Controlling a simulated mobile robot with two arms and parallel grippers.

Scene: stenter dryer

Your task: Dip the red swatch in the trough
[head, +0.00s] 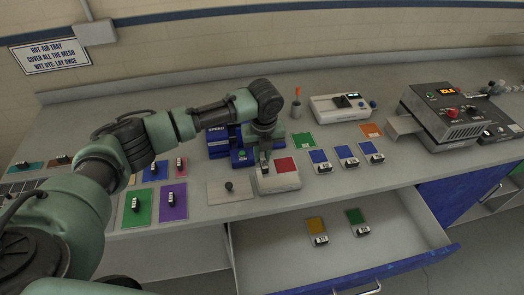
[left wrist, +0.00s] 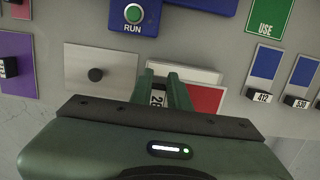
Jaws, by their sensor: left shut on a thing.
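A small white box-like trough (head: 280,184) stands near the counter's front edge. My left gripper (head: 265,157) points down over the trough's left part. In the left wrist view its fingers (left wrist: 165,92) are shut on a small clip (left wrist: 158,97) with a black-and-white number label, partly hidden. My right gripper is not in view.
A grey plate with a black knob (head: 229,187) lies left of the trough, and blue swatches (head: 319,158) lie right. A blue box with a green RUN button (head: 242,156) stands behind. An open drawer (head: 280,254) juts out below. The IDLE machine (head: 455,108) stands at right.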

